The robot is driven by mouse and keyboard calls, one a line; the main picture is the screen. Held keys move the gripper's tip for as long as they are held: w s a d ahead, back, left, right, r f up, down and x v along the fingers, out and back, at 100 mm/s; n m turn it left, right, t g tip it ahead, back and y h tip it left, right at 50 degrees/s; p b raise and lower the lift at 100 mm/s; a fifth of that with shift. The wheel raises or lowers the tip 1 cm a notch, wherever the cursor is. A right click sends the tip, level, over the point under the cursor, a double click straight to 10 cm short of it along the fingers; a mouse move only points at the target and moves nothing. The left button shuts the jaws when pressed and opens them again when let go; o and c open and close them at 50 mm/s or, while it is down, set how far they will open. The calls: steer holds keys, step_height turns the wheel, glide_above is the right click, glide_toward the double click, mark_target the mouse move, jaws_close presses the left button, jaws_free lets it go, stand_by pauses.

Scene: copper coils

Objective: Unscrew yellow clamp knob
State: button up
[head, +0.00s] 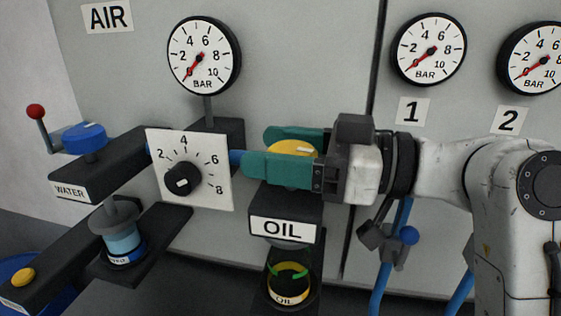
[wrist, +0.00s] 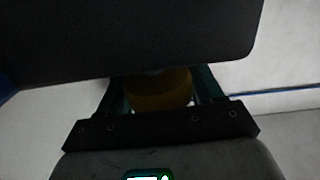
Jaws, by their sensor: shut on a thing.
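The yellow clamp knob (head: 292,147) is a round cap with a white mark, on top of the block labelled OIL (head: 283,229). My gripper (head: 279,152) has green fingers and reaches in from the right. It is shut on the yellow knob, one finger on the near side and one on the far side. The near finger hides the knob's lower part. In the wrist view the yellow knob (wrist: 158,91) sits between the two fingers, dim and partly covered by a dark block.
A white dial plate (head: 215,188) stands just left of my fingers. Gauges (head: 204,56) hang on the grey wall behind. An OIL container (head: 290,287) sits below. Blue hoses (head: 386,275) run below my arm.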

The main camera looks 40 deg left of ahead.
steer(key=shift+n+g+h+b, duration=0.35)
steer(key=shift+n+g+h, duration=0.7)
steer(key=shift+g, duration=0.35)
steer(key=shift+s+d, duration=0.1)
steer(key=o, duration=1)
steer(key=shift+c, duration=0.2)
steer(key=b+v, duration=0.1)
steer(key=v, duration=0.9)
steer(key=shift+w+d, duration=0.2)
steer(key=shift+w, duration=0.15)
